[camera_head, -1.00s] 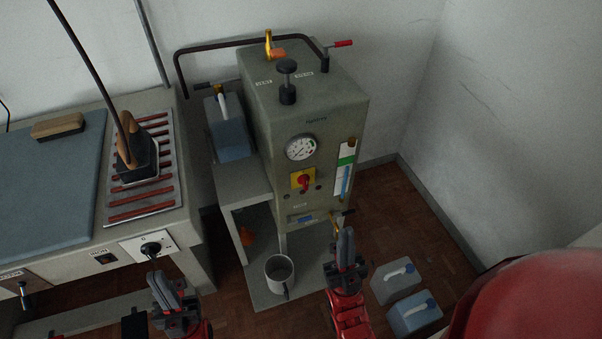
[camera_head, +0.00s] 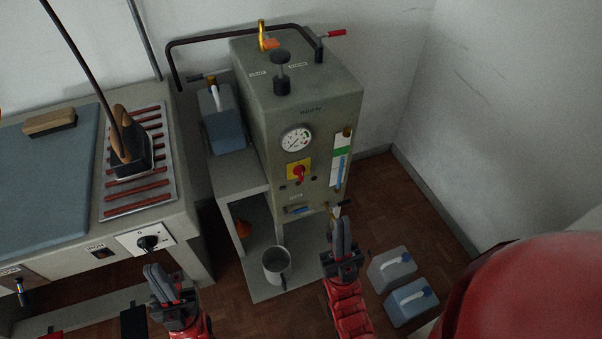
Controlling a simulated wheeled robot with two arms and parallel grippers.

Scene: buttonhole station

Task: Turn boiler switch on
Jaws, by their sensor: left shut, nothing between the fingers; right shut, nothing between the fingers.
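The boiler (camera_head: 303,110) is a grey-green box on a stand. On its front is the boiler switch (camera_head: 299,173), a red rotary knob on a yellow plate, below a round pressure gauge (camera_head: 296,140). The knob's exact setting is too small to tell. My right gripper (camera_head: 340,224) is shut and empty, in front of the boiler and below the switch to its right, apart from the knob. My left gripper (camera_head: 158,273) is shut and empty at the lower left, in front of the ironing table.
The ironing table (camera_head: 186,175) with an iron (camera_head: 130,150) on its rack stands at left. A metal mug (camera_head: 277,264) sits on the stand's lower shelf. A grey-blue canister (camera_head: 222,118) stands left of the boiler.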

